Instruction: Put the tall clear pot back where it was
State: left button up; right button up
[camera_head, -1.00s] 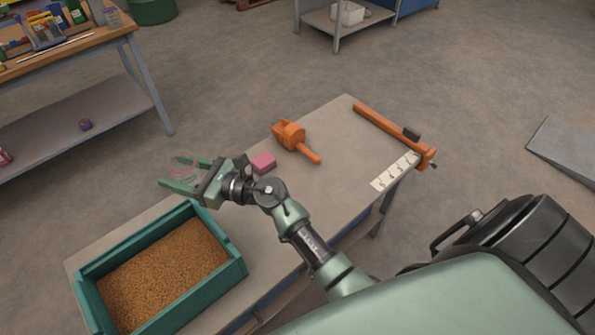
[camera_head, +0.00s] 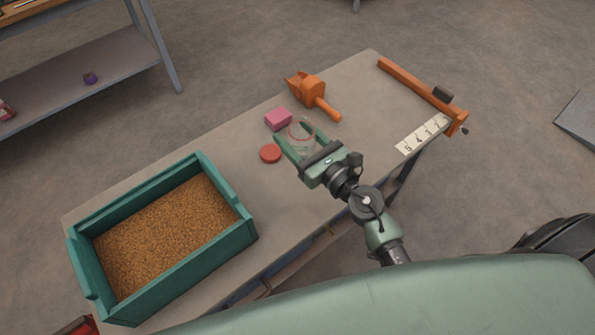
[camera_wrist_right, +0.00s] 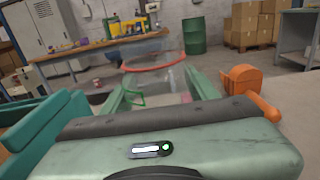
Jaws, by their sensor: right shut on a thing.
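The tall clear pot (camera_head: 301,136) is see-through with a reddish rim. My right gripper (camera_head: 295,139) is shut on it, with one finger on each side, over the grey table. In the right wrist view the clear pot (camera_wrist_right: 153,72) stands upright between the fingers of my right gripper (camera_wrist_right: 158,90), its orange-red ring showing clearly. I cannot tell whether its base touches the table. My left gripper is not in view.
A round red lid (camera_head: 270,153) and a pink block (camera_head: 278,119) lie close by. An orange scoop (camera_head: 312,95) lies behind. A green bin of grain (camera_head: 247,228) stands at the left. An orange clamp (camera_head: 420,88) and a numbered card (camera_head: 423,134) lie at the right. The table's middle right is clear.

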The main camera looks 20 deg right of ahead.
notch_tip(320, 180, down, 6)
jog(key=b, duration=0.3)
jog(key=shift+f+b, duration=0.5)
notch_tip(320, 180, down, 4)
jog(key=b, duration=0.2)
jog(key=shift+f+b, duration=0.1)
jog(key=shift+b, duration=0.25)
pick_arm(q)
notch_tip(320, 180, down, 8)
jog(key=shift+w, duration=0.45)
pick_arm(e)
jog(key=shift+f, duration=0.2)
jog(key=o, duration=1.4)
jog(key=shift+r, duration=0.1)
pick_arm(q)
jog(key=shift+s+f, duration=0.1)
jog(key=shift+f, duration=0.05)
pick_arm(e)
jog(key=shift+r, duration=0.1)
